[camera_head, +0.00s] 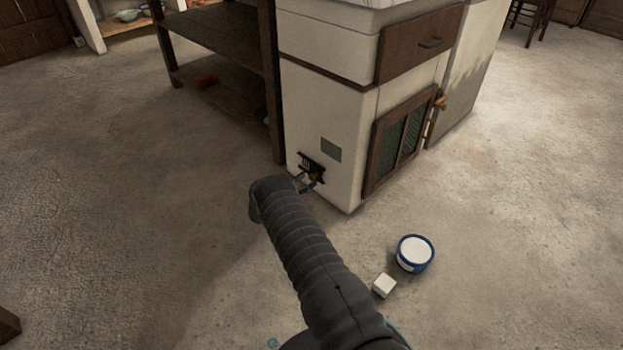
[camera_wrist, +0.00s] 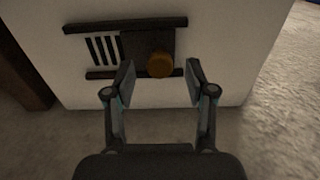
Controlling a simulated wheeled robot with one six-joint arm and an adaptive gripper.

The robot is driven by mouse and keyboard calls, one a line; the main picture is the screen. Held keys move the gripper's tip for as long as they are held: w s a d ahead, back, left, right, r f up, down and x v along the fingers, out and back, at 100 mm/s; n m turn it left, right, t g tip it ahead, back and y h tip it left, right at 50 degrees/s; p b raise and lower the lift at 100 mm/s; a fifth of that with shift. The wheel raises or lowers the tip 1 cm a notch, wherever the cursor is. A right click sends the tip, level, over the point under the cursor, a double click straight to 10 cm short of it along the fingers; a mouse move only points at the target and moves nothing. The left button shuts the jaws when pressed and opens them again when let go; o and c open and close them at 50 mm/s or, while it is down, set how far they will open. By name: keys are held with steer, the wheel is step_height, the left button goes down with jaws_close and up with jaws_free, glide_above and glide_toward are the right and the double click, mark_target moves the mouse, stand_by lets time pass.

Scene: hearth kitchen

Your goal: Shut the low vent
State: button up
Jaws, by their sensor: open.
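The low vent (camera_head: 311,168) is a dark slatted fitting low on the white cabinet wall. In the wrist view the vent (camera_wrist: 104,48) has two dark horizontal rails, with light slots showing at the left. A dark sliding plate (camera_wrist: 148,42) with a round brown knob (camera_wrist: 160,64) sits between the rails at the right of the slots. My gripper (camera_wrist: 160,78) is open, its two fingers spread on either side of the knob's lower part in the picture. I cannot tell whether the fingers touch the knob. In the head view my gripper (camera_head: 308,183) is partly hidden by my arm.
A blue-rimmed white tub (camera_head: 415,252) and a small white block (camera_head: 384,285) are on the floor to the right. A dark wooden shelf unit (camera_head: 225,90) stands left. Floor at left is clear.

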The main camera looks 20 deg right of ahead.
mark_target(310, 178)
steer(key=shift+x, duration=1.65)
jaws_close()
